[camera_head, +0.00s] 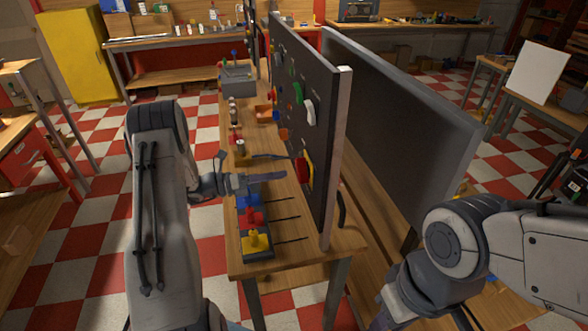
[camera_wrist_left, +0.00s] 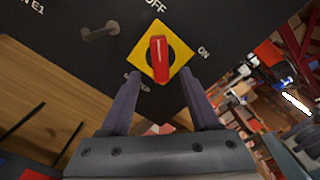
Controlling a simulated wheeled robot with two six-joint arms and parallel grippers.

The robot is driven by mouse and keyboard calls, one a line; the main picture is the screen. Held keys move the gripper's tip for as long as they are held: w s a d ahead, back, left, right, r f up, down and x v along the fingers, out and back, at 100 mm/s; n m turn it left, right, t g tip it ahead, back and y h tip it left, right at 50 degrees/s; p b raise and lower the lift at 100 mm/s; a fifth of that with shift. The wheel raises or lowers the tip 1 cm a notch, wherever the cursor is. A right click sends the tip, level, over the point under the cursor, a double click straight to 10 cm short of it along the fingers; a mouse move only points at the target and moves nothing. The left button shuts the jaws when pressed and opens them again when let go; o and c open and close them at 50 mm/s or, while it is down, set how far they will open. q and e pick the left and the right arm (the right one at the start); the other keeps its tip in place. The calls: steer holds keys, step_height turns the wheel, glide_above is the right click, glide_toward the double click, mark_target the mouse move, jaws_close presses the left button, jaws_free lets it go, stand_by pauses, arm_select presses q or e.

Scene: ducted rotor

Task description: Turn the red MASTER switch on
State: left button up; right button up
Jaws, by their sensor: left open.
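The red MASTER switch (camera_head: 302,168) is a rotary knob on a yellow plate on the dark upright panel (camera_head: 309,110). In the left wrist view the red knob (camera_wrist_left: 158,58) has its white mark towards the OFF label; the ON label is to the right. My left gripper (camera_head: 288,167) is open and faces the panel, with its fingers pointing at the knob. In the left wrist view its two fingertips (camera_wrist_left: 160,76) stand on either side of the knob's lower end; I cannot tell whether they reach around it. My right arm is at lower right, its gripper partly cut off.
Below the left gripper, a block with blue, red and yellow parts (camera_head: 254,242) sits on the wooden bench (camera_head: 295,255). A grey metal handle (camera_wrist_left: 100,31) juts from the panel beside the switch. A second dark panel (camera_head: 400,125) stands to the right.

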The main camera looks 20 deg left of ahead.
mark_target(302, 171)
arm_select(q)
steer(key=shift+p+x, duration=0.75)
steer(key=shift+x, duration=2)
jaws_close()
